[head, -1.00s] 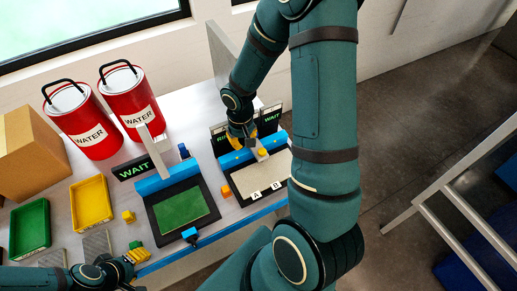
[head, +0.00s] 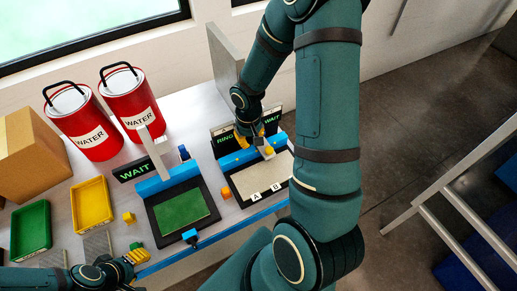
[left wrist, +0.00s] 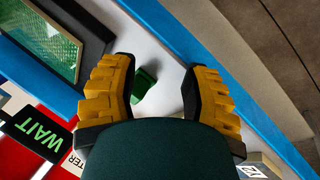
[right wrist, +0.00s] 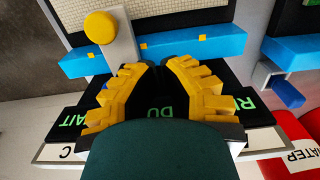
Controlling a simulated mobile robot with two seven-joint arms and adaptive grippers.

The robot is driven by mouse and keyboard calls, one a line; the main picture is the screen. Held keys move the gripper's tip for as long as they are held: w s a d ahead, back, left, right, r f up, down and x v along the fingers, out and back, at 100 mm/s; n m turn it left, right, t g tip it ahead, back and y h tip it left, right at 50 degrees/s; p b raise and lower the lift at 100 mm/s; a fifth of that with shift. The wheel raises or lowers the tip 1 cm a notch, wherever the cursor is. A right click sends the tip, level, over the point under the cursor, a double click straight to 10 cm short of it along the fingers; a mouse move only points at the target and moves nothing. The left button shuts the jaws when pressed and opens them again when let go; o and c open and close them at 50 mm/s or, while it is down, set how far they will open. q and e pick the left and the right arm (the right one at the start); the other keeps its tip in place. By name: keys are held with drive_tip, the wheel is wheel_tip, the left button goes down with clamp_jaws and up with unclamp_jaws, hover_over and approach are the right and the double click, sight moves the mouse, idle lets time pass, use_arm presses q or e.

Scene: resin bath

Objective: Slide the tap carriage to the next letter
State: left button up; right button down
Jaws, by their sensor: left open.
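The tap carriage is a grey block with a round yellow knob (right wrist: 101,27); it sits on the blue rail (right wrist: 205,45) of the right-hand bath. In the head view the carriage (head: 268,152) stands near the rail's middle. My right gripper (right wrist: 157,65) is behind the rail, its fingers a small gap apart with nothing between them. One finger is right beside the carriage; I cannot tell whether they touch. It also shows in the head view (head: 247,138). My left gripper (left wrist: 158,75) is open and empty.
Dark displays (right wrist: 165,108) stand behind the rail, close under my right gripper. A second bath with a green screen (head: 181,211) lies to the left. A small green block (left wrist: 145,85) is beyond my left fingertips. Red water cans (head: 91,135) and trays stand further left.

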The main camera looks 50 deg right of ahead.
use_arm(q)
drive_tip(key=shift+r+p, duration=0.5)
drive_tip(key=shift+r, duration=0.05)
use_arm(e)
drive_tip(key=shift+s+d, duration=0.2)
drive_tip(key=shift+d, duration=0.45)
drive_tip(key=shift+s+d, duration=0.2)
drive_tip(key=shift+d, duration=0.5)
drive_tip(key=shift+s+d, duration=0.2)
drive_tip(key=shift+d, duration=0.45)
use_arm(q)
drive_tip(key=shift+f, duration=0.1)
use_arm(e)
drive_tip(key=shift+a, duration=0.1)
use_arm(q)
drive_tip(key=shift+f+b, duration=0.3)
drive_tip(key=shift+b, duration=0.05)
use_arm(e)
drive_tip(key=shift+w+a, duration=0.2)
drive_tip(key=shift+a, duration=0.35)
use_arm(q)
drive_tip(key=shift+r+p, duration=2.5)
use_arm(e)
wheel_tip(320, 180, up, 9)
